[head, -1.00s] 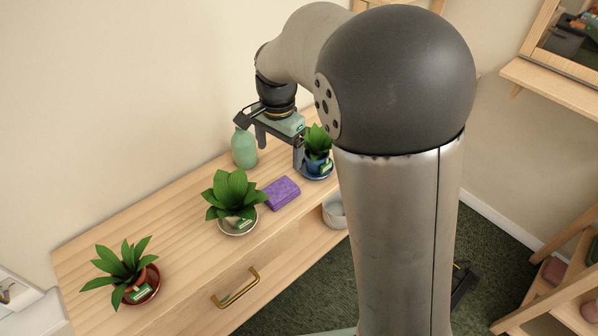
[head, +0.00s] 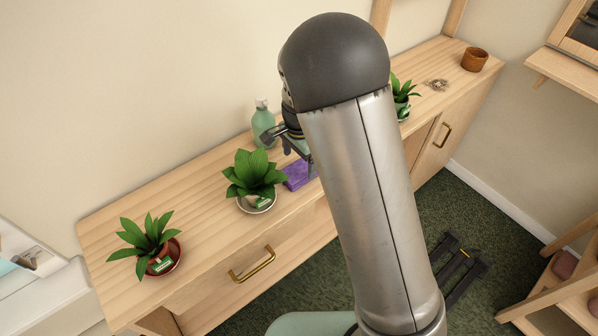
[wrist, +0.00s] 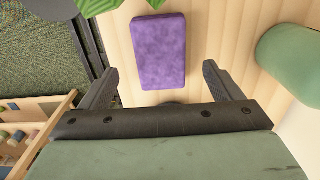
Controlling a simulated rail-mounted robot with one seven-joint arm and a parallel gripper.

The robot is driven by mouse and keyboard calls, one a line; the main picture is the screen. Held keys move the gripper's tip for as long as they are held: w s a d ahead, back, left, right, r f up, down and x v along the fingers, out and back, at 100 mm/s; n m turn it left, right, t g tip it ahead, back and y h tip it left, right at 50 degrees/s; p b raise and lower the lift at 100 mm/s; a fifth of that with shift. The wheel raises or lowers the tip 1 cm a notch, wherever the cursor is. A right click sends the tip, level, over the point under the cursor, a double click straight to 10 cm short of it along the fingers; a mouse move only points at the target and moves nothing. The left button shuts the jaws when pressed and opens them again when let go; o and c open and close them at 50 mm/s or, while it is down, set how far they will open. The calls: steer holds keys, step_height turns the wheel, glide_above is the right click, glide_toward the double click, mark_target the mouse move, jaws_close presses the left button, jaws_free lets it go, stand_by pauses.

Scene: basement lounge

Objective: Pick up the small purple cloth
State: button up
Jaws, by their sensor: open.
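The small purple cloth (head: 298,174) lies folded flat on the wooden sideboard, just right of the middle potted plant; my arm hides part of it in the head view. In the wrist view the whole purple cloth (wrist: 158,51) shows as a rectangle ahead of the fingers. My gripper (wrist: 168,78) is open and empty, its two fingers spread wider than the cloth. The cloth lies between and beyond the fingertips, and nothing is held. In the head view my gripper is mostly hidden behind my arm.
The middle plant (head: 254,180) stands close left of the cloth, and a green bottle (head: 263,124) stands behind it. Another plant (head: 147,245) is at the left end, one more (head: 402,95) to the right. The sideboard (head: 205,190) is bare between the left plants.

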mark_target(299, 169)
step_height(299, 169, down, 5)
steer(key=shift+p, duration=0.45)
steer(key=c, duration=1.1)
steer(key=shift+c, duration=0.2)
steer(key=shift+r, duration=0.2)
steer(key=shift+w+r, duration=0.1)
steer(key=shift+r, duration=0.2)
step_height(299, 169, up, 2)
steer(key=shift+r, duration=0.2)
steer(key=s+d+r+b, duration=0.2)
steer(key=s+d+r, duration=0.6)
steer(key=s, duration=0.3)
steer(key=shift+s+r, duration=0.3)
steer(key=shift+r, duration=0.55)
steer(key=shift+d, duration=0.1)
